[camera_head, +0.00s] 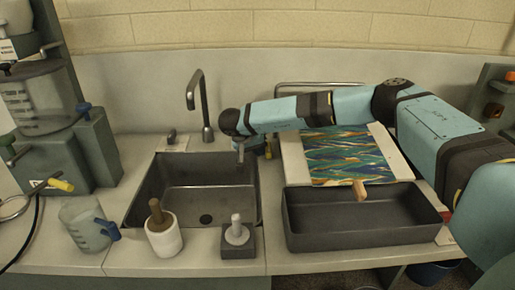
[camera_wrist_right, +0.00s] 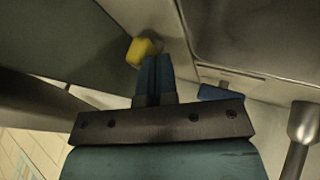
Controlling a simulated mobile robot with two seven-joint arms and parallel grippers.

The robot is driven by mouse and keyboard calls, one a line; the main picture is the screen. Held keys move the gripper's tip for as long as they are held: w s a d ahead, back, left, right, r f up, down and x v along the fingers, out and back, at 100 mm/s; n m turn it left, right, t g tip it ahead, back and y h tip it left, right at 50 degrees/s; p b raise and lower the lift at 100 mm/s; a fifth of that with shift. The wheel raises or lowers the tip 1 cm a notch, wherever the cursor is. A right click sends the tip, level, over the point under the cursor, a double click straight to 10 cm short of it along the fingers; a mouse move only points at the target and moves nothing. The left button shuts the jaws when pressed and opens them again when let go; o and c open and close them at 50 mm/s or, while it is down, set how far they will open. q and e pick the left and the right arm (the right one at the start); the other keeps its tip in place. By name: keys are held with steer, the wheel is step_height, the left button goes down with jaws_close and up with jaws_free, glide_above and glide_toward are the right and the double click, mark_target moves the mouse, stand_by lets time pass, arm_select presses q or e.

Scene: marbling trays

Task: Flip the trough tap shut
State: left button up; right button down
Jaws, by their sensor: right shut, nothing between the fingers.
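My right arm reaches in from the right in the head view, and its wrist is over the right back corner of the sink. A blue piece (camera_wrist_right: 220,93) sits to the right of the fingers. Which of these is the trough tap's handle I cannot tell. In the head view a bit of yellow (camera_head: 268,154) shows below the wrist, mostly hidden. My left gripper is not in view.
The sink (camera_head: 190,164) has a tall faucet (camera_head: 205,112) behind it. A dark trough (camera_head: 362,238) stands right, before a marbled sheet (camera_head: 345,153). A white pot (camera_head: 163,238), a clear jug (camera_head: 82,228) and a weight-like block (camera_head: 238,250) line the front.

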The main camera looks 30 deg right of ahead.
arm_select(q)
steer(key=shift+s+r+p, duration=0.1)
steer(key=shift+p, duration=0.2)
arm_select(e)
steer(key=shift+s+r, duration=0.1)
steer(key=shift+s+n, duration=0.1)
steer(key=shift+n, duration=0.3)
